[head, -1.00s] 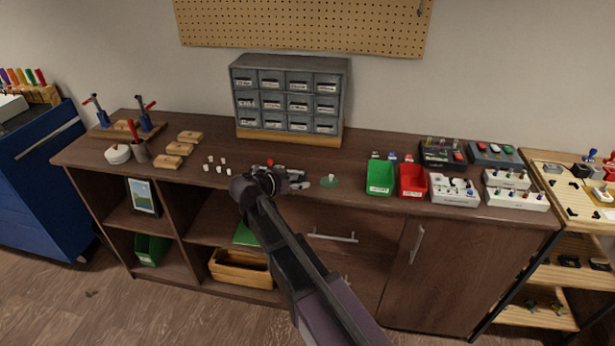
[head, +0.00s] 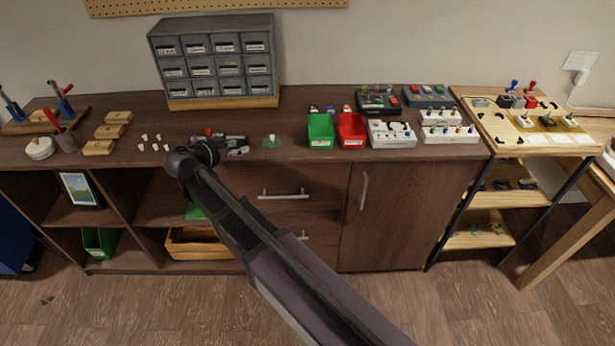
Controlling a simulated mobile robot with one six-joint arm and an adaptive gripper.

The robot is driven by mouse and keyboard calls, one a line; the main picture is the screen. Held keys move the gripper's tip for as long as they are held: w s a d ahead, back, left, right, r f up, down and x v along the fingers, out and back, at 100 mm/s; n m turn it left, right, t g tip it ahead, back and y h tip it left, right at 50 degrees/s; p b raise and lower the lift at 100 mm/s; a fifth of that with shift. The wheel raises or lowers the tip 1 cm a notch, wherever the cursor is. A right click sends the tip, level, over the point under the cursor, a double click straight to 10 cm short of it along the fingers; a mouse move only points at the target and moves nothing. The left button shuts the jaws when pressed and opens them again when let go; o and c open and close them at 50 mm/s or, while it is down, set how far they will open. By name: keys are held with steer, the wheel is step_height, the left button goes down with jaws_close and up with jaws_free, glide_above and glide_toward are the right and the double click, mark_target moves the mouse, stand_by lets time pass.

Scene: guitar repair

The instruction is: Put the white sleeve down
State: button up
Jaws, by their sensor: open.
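Several similar small white sleeves (head: 155,141) stand in a loose group farther left. My gripper (head: 243,147) is over the bench top between that group and the pad, with its fingers pointing right toward the pad. It is open, apart from the sleeve on the pad, and no sleeve shows between its fingers.
A green bin (head: 320,131) and a red bin (head: 351,131) stand right of the pad, with white switch boxes (head: 392,135) beyond. A grey drawer cabinet (head: 214,60) stands behind. Wooden blocks (head: 99,148) lie to the left.

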steer(key=d+f+g, duration=0.1)
steer(key=d, duration=0.2)
steer(key=d+f+g, duration=0.1)
steer(key=d, duration=0.2)
steer(key=s+d+f+n+g, duration=0.1)
steer(key=d, duration=0.3)
steer(key=shift+f, duration=0.35)
steer(key=s+d+f+n+g+y, duration=0.3)
steer(key=s+d, duration=0.4)
steer(key=d, duration=0.4)
steer(key=s+d+f+n+g+y, duration=0.3)
steer(key=s+d, duration=0.4)
steer(key=d, duration=0.4)
steer(key=f+g+y, duration=0.1)
steer(key=y, duration=0.1)
steer(key=shift+s+f+n+y, duration=0.3)
steer(key=shift+s+f, duration=0.05)
steer(key=shift+f, duration=0.05)
steer(key=shift+a, duration=0.1)
steer(key=shift+o, duration=0.5)
